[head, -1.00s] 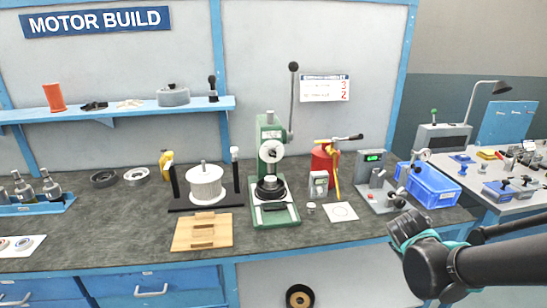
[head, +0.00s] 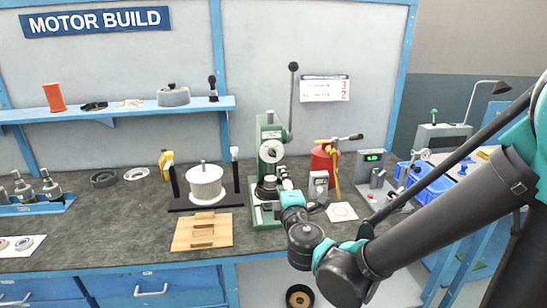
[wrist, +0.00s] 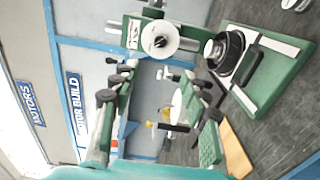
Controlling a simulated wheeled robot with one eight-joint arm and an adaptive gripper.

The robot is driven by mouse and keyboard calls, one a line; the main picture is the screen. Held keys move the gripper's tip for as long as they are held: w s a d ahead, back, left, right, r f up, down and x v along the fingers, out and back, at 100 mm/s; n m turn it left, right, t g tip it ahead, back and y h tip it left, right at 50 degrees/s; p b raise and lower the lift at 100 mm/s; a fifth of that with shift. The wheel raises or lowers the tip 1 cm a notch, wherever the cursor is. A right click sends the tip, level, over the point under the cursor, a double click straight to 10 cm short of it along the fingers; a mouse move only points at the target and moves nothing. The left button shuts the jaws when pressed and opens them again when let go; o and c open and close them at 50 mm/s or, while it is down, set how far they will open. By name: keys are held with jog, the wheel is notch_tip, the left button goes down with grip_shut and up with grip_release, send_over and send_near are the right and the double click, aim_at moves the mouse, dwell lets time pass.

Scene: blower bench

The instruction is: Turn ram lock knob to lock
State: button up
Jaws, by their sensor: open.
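The green arbor press (head: 268,135) stands on the bench, its lever raised. A white round disc with a dark centre, seemingly the ram lock knob (head: 271,151), is on its head. The knob also shows in the wrist view (wrist: 160,40), past my fingertips. My gripper (head: 284,180) is in front of the press's right side, below the knob. In the wrist view my gripper (wrist: 160,75) is open, fingers apart, with nothing between them. A gap seems to separate the fingers from the knob. My gripper hides part of the press base.
A spool-like white part (head: 205,182) in a black stand and a wooden block (head: 201,232) are left of the press. A red can (head: 322,165), a small grey box (head: 318,184) and a blue bin (head: 433,186) are to its right. The bench front is mostly clear.

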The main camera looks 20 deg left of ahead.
aim_at(273, 155)
jog(key=x, duration=1.7)
jog(key=shift+w+d, duration=0.1)
jog(key=shift+w, duration=0.1)
grip_shut()
